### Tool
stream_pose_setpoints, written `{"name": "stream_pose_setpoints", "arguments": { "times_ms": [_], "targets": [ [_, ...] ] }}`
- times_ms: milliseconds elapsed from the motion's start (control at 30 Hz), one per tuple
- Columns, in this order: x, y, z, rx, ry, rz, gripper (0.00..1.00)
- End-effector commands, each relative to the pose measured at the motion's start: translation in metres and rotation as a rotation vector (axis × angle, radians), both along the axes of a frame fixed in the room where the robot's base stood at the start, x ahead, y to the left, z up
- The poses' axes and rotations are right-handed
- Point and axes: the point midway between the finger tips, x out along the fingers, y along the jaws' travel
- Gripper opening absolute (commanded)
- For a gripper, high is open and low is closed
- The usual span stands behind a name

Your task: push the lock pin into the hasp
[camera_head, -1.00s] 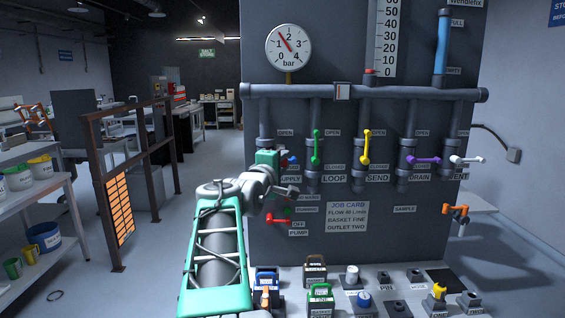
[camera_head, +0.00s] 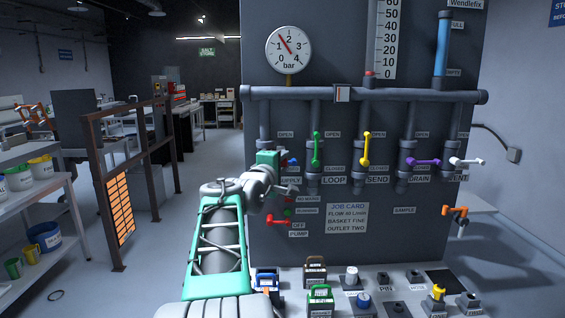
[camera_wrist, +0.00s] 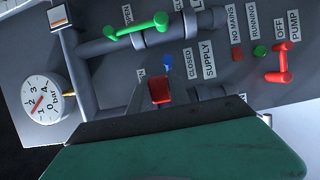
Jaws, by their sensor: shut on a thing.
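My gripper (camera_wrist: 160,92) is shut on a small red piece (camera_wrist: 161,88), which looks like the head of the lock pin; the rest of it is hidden. In the head view my green gripper (camera_head: 275,159) is in front of the SUPPLY valve at the panel's left side. A blue part (camera_wrist: 167,66) of that valve shows just beyond the fingers, and also in the head view (camera_head: 291,161). I cannot make out the hasp, nor whether the pin touches it. The PIN holder (camera_head: 385,278) on the bench shows a dark top with no pin seen in it.
The green LOOP lever (camera_head: 316,150) is close right of my gripper. The red pump lever (camera_head: 278,219) is below it. Yellow (camera_head: 365,149), purple (camera_head: 424,162) and white (camera_head: 467,161) levers are farther right. Padlocks (camera_head: 316,270) stand on the bench below.

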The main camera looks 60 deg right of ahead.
Motion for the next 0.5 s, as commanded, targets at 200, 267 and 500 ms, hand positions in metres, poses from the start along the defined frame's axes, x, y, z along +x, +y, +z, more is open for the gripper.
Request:
{"name": "stream_pose_setpoints", "arguments": {
  "times_ms": [200,267,500],
  "targets": [
    [-0.0002,0.0002,0.0006,-0.001,-0.001,0.000,0.33],
    [-0.0002,0.0003,0.0006,-0.001,-0.001,0.000,0.38],
    [-0.0001,0.0003,0.0003,-0.001,0.000,0.000,0.48]
  ]
}}
